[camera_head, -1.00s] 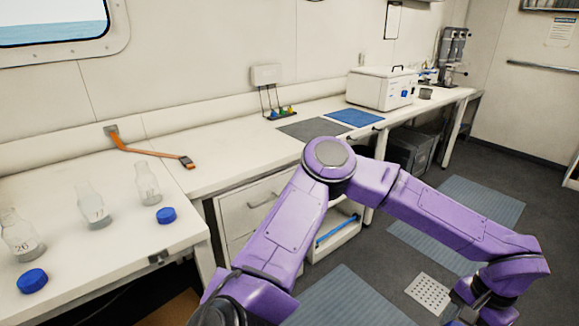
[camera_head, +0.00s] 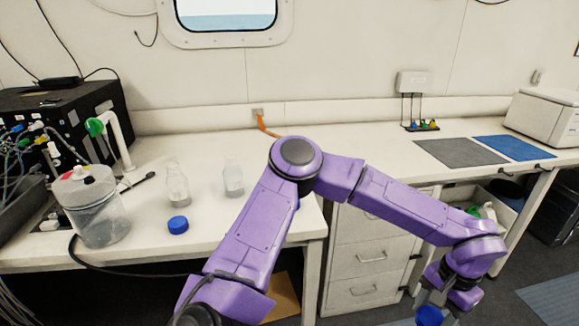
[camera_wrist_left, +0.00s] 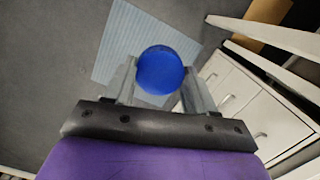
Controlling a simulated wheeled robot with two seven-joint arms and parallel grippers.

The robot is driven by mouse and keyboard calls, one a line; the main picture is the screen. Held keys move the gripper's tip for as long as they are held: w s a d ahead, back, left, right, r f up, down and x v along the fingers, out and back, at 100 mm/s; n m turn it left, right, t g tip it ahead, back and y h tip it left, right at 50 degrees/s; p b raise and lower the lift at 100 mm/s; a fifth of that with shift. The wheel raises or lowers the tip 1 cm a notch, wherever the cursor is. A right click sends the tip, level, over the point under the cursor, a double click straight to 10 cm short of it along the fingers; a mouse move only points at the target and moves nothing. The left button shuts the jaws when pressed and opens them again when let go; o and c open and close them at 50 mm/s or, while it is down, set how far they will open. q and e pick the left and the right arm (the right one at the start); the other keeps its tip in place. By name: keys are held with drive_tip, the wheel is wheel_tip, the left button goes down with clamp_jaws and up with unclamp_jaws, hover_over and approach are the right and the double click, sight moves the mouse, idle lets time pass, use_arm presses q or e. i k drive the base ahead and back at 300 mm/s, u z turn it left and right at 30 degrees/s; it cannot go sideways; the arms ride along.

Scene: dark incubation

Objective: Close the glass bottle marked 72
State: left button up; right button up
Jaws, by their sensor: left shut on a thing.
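My left gripper (camera_head: 432,303) is shut on a blue cap (camera_head: 429,316), low at the lower right of the head view, away from the bench. In the left wrist view the cap (camera_wrist_left: 159,70) sits between the two fingers, above the floor. Two clear glass bottles, one on the left (camera_head: 178,188) and one on the right (camera_head: 232,178), stand upright and uncapped on the bench. Their markings are too small to read now. No third bottle shows; my left arm covers part of the bench to the right. My right gripper is out of view.
A loose blue cap (camera_head: 178,225) lies before the left bottle; another blue bit (camera_head: 298,203) peeks out behind my arm. A lidded clear jar (camera_head: 97,212) and a cabled black device (camera_head: 62,125) stand at the left. Drawers (camera_head: 362,255) are below the bench.

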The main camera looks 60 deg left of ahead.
sight(233, 172)
drive_tip(key=u, duration=2.2)
